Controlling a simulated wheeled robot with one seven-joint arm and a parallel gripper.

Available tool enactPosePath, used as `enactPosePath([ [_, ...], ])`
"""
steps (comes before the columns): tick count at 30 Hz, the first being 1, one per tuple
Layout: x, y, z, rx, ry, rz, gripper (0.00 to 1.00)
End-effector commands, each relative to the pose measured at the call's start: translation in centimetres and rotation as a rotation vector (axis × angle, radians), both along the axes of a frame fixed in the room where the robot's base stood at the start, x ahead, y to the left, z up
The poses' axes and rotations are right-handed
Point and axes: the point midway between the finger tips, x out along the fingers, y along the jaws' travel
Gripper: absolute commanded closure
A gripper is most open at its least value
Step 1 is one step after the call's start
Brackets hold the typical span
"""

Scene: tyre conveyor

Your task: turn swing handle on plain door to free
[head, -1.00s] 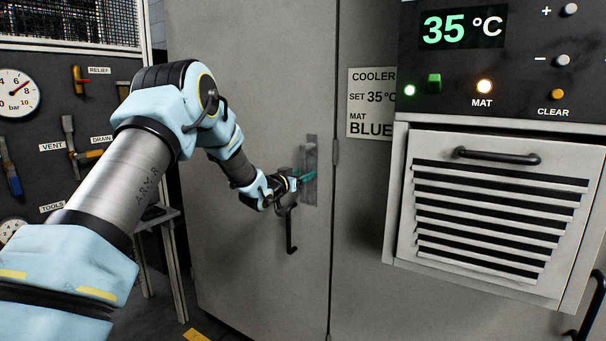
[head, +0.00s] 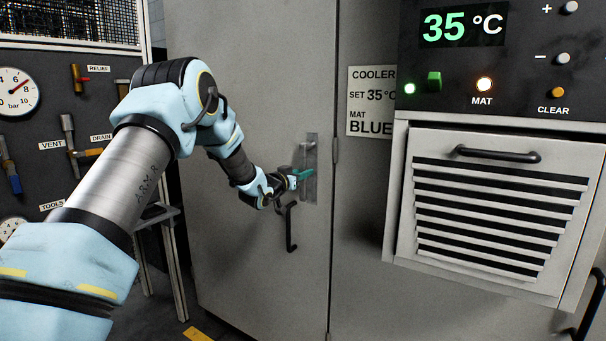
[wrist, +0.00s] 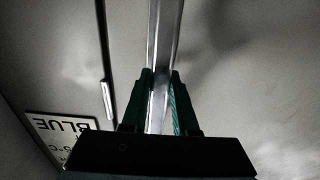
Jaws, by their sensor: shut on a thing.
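The plain grey door (head: 245,90) is closed in the head view. Its swing handle is a bright metal bar (wrist: 166,35), seen running up the middle of the wrist view. In the head view it is small, in front of an upright metal plate (head: 312,148) near the door's right edge. My gripper (head: 301,174) reaches it from the left. Its green fingers (wrist: 161,78) lie on both sides of the bar and are shut on it. The fingers and wrist hide part of the handle.
A dark pull handle (head: 291,230) hangs just below my gripper. Right of the door seam are a cooler sign (head: 371,102) and a protruding louvred unit (head: 500,210). A gauge and valve panel (head: 60,130) stands at left.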

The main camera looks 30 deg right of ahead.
Motion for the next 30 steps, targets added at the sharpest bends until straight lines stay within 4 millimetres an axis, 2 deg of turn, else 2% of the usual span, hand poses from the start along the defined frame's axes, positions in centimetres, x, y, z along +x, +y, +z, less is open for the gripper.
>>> enactPosePath([
  [30,0.23,0.13,-0.16,0.014,-0.028,0.0,1.0],
])
